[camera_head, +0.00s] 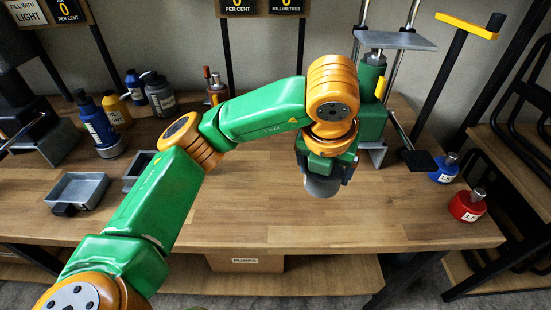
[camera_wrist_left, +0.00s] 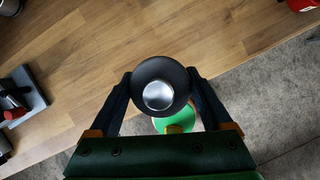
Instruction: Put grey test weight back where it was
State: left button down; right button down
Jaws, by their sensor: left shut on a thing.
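The grey test weight (camera_head: 322,187) hangs under my left gripper (camera_head: 326,169), above the wooden bench near its front middle. In the left wrist view the weight (camera_wrist_left: 147,76) is a dark round body with a shiny silver knob, seen from above. It sits between the two fingers of my left gripper (camera_wrist_left: 160,92), which is shut on it. The arm hides part of the weight in the head view. My right gripper is not in view.
A blue weight (camera_head: 445,169) and a red weight (camera_head: 467,207) stand at the bench's right end. A green press-like stand (camera_head: 373,115) is behind my gripper. Bottles (camera_head: 98,122) and a grey tray (camera_head: 77,190) are at left. The bench's front right (camera_head: 400,225) is clear.

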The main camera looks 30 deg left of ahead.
pick_arm(q)
jog(key=a+f, duration=0.3)
jog(key=a, duration=0.1)
jog(key=w+a+f, duration=0.1)
jog(key=a+f, duration=0.2)
jog(key=a, duration=0.2)
jog(key=w+a+f, duration=0.1)
jog(key=a+f, duration=0.2)
jog(key=a, duration=0.1)
jog(key=shift+a+f, duration=0.2)
jog(key=shift+a, duration=0.1)
jog(key=f, duration=0.1)
jog(key=f+p, duration=0.1)
jog(key=f, duration=0.1)
jog(key=shift+s+a, duration=0.1)
jog(key=shift+a, duration=0.1)
jog(key=shift+f, duration=0.25)
jog(key=shift+c, duration=1)
grip_release()
jog(key=shift+f, duration=0.1)
jog(key=shift+o, duration=1)
jog(key=shift+d, duration=0.1)
jog(key=shift+s, duration=0.15)
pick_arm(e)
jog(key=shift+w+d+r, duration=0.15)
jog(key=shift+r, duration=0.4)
pick_arm(q)
jog(key=v, duration=1.2)
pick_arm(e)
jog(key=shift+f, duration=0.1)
